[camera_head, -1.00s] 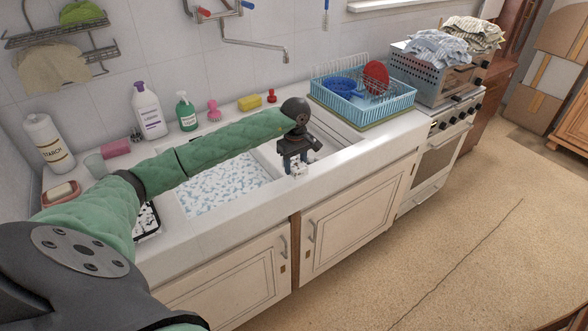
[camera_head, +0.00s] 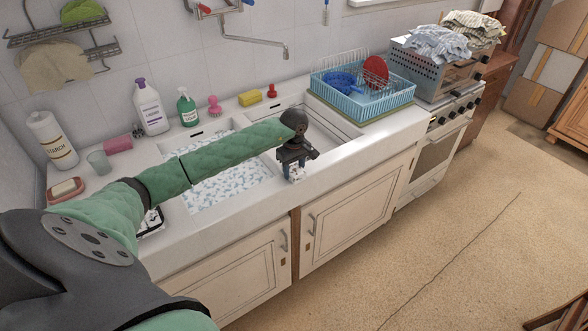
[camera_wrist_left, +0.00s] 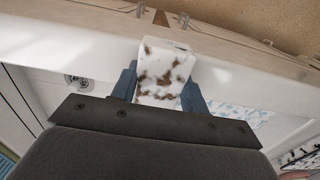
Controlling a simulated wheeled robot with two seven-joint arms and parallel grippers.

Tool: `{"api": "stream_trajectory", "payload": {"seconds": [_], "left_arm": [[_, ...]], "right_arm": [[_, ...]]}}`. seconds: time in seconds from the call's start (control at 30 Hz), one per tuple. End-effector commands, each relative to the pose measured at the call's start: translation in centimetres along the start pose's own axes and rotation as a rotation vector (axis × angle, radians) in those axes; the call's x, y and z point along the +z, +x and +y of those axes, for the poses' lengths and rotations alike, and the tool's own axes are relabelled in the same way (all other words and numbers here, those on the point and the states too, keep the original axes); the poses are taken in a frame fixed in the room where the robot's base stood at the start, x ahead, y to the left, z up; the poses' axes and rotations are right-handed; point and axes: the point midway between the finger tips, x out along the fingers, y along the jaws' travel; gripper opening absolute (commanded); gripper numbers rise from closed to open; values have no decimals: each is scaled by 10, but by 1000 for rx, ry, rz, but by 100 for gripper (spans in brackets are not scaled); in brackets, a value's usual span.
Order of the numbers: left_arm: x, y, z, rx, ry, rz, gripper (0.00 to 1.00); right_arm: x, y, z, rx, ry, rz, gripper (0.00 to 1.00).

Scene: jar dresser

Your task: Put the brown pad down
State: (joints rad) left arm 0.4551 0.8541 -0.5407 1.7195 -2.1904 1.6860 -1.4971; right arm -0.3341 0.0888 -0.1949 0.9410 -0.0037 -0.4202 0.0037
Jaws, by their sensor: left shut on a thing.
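My left gripper (camera_head: 295,170) is over the front rim of the sink, near the divider between the two basins. It is shut on the brown pad, a white piece with brown blotches. The pad (camera_wrist_left: 163,76) sits between the two blue-grey fingers in the left wrist view. In the head view only a small speckled part of the pad (camera_head: 296,175) shows below the fingers. I cannot tell whether the pad touches the rim. My right gripper is not in view.
The left basin (camera_head: 225,186) holds foamy, speckled water. A blue dish rack (camera_head: 362,100) stands right of the sink. Bottles, a glass (camera_head: 98,162) and a soap dish (camera_head: 66,190) stand to the left and behind. Cupboard doors (camera_head: 355,205) are below the counter's front edge.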

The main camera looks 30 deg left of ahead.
Motion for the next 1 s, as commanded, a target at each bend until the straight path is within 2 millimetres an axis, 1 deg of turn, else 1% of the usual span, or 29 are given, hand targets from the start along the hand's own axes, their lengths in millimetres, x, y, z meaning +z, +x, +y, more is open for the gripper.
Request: {"api": "stream_trajectory", "payload": {"seconds": [0.23,0.27,0.33,0.37,0.67,0.8,0.87,0.93,0.97,1.0], "left_arm": [[0,3,0,0,0,0,23],[0,2,0,0,0,0,51],[0,2,0,0,0,0,64],[0,2,0,0,0,0,66],[0,1,0,0,0,0,66],[0,-2,0,0,0,0,66],[0,-3,0,2,0,1,66],[-1,-9,1,2,1,1,66],[-1,-12,1,2,1,2,66],[-1,-16,1,2,1,2,66]], "right_arm": [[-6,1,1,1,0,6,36],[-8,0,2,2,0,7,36],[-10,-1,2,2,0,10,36],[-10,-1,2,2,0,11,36],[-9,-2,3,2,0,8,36],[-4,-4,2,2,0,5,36],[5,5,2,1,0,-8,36],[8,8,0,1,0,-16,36],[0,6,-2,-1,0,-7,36],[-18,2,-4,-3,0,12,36]]}}
